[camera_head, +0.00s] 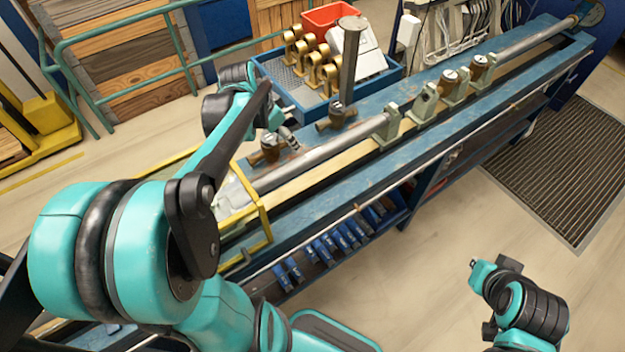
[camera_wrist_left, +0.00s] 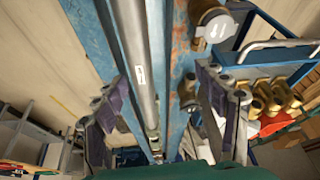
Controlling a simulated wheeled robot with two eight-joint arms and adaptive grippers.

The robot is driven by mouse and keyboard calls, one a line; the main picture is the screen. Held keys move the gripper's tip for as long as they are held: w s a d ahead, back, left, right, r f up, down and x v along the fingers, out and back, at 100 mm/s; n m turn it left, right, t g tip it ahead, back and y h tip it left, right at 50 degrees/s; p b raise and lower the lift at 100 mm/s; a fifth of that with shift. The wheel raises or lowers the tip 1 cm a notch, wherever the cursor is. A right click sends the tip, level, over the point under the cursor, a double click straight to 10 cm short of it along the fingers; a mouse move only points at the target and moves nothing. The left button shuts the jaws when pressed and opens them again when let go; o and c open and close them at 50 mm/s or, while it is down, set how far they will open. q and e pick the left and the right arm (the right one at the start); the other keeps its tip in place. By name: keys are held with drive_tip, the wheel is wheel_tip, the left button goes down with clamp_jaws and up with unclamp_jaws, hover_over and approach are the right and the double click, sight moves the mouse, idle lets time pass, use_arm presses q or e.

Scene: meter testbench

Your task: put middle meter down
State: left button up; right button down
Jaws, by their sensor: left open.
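A brass meter (camera_head: 268,152) sits on the blue bench behind the long pipe, beside my left gripper. Another brass meter (camera_head: 337,118) stands on the bench farther right, near the foot of a dark post. Two more brass meters (camera_head: 451,77) (camera_head: 479,64) sit in line with the pipe between green-grey clamps. I cannot tell which is the middle one. My left gripper (camera_head: 286,136) is low over the bench. In the left wrist view its fingers (camera_wrist_left: 165,100) are spread with nothing between them; a capped brass meter (camera_wrist_left: 211,22) shows near the top. My right arm is at lower right; its jaws are unclear.
The long grey pipe (camera_head: 325,152) runs along the bench. A blue tray (camera_head: 300,112) with several brass fittings and a red bin (camera_head: 331,17) stands behind it. The dark post (camera_head: 349,62) rises from the bench. A yellow frame (camera_head: 264,215) stands at the near end.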

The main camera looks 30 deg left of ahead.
use_arm(q)
drive_tip(key=s+d+n+t, duration=0.1)
drive_tip(key=s+d, duration=0.4)
drive_tip(key=d, duration=0.4)
drive_tip(key=s+d+n+t+y, duration=0.1)
drive_tip(key=s+d+n, duration=0.1)
drive_tip(key=s+d, duration=0.4)
drive_tip(key=d, duration=0.2)
drive_tip(key=shift+s+d+n+t, duration=0.25)
drive_tip(key=shift+d+n+t, duration=0.05)
drive_tip(key=shift+d+t, duration=0.1)
drive_tip(key=shift+r, duration=0.1)
